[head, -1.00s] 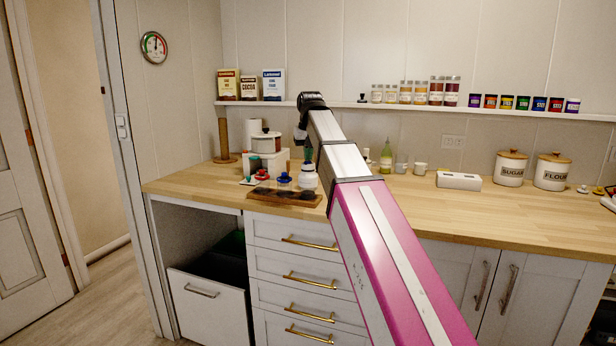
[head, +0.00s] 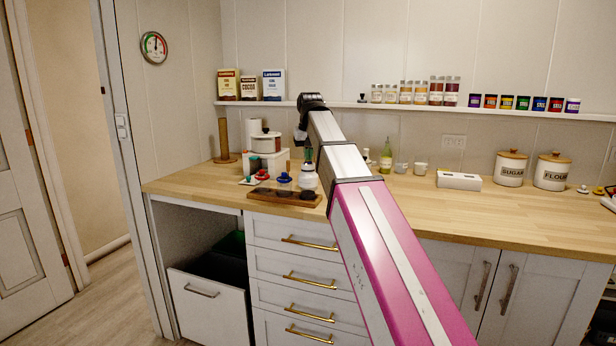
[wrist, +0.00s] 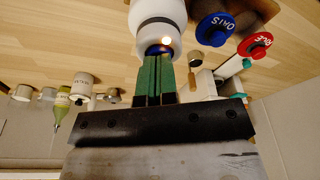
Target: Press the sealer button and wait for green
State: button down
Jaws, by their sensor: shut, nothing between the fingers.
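The sealer (head: 309,181) is a white, rounded upright body on the dark wooden tray (head: 262,194) on the counter. In the wrist view the sealer (wrist: 158,22) shows a dark band and a blue part at its top (wrist: 157,49), with a small pale orange-white light (wrist: 166,40) glowing beside it. I see no green light. My gripper (wrist: 156,60), with green fingers, is shut and empty. It points down at the sealer's top in the head view (head: 309,164). The fingertips are at the blue part; whether they press it I cannot tell.
Beside the sealer are a blue lid marked OATS (wrist: 214,29) and a red lid (wrist: 256,45). Behind stand a white box (head: 268,162), a green bottle (head: 386,159) and small cups. Sugar (head: 510,169) and flour (head: 552,172) canisters stand right. The counter's front right is clear.

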jog(key=shift+r, duration=1.75)
